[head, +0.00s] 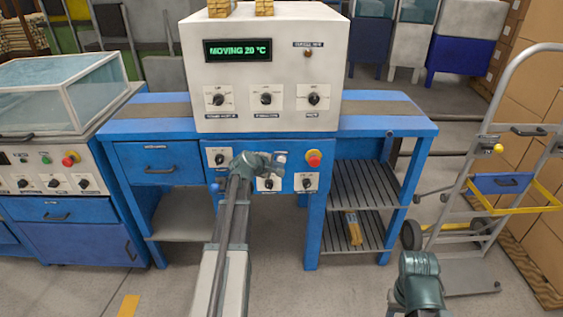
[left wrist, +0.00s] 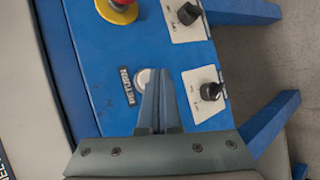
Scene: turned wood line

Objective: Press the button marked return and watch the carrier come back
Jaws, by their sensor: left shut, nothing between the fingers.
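A round pale button (head: 281,157) sits on the blue front panel below the white machine. I cannot make out a carrier. Only a teal part of my right arm shows at the bottom right.
A red stop button (head: 314,158) on yellow lies right of the pale button. Black knobs (head: 307,183) on white plates surround it. A slatted shelf (head: 370,187) is at right, a hand truck (head: 487,190) beyond it. A glass-topped machine (head: 65,90) stands left.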

